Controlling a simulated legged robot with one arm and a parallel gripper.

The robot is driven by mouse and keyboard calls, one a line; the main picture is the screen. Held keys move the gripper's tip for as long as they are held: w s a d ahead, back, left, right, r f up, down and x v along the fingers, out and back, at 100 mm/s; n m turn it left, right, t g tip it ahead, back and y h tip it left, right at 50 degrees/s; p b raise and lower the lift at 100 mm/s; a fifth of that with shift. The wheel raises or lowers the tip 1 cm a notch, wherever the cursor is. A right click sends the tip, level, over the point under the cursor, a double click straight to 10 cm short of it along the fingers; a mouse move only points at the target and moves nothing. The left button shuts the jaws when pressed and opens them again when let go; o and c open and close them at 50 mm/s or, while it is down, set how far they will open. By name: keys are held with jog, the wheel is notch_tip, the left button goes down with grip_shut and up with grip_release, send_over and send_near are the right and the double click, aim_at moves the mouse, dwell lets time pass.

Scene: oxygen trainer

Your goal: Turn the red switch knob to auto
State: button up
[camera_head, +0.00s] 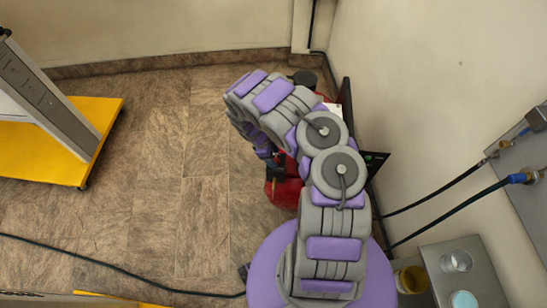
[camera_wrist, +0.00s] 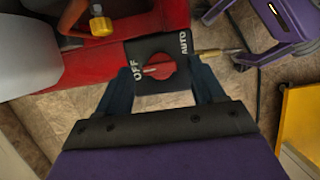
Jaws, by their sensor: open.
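The red switch knob (camera_wrist: 159,70) sits on a black plate (camera_wrist: 152,50) marked OFF at its left and AUTO at its upper right in the wrist view. The knob's ridge lies roughly level across the picture; I cannot tell its exact setting. My gripper (camera_wrist: 160,82) is open, with one dark finger on each side of the knob and gaps between. In the head view my arm covers most of the red machine (camera_head: 283,190), and the knob and gripper tips are hidden there.
A yellow valve handle (camera_wrist: 99,24) and a brass fitting (camera_wrist: 210,53) are close to the knob. A yellow-based cart (camera_head: 60,150) stands at left. A black cable (camera_head: 130,273) crosses the floor. A wall is at right, with hoses (camera_head: 445,218) and a grey shelf (camera_head: 470,275).

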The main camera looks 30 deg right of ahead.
jog(key=shift+f, duration=0.1)
jog(key=c, duration=1.1)
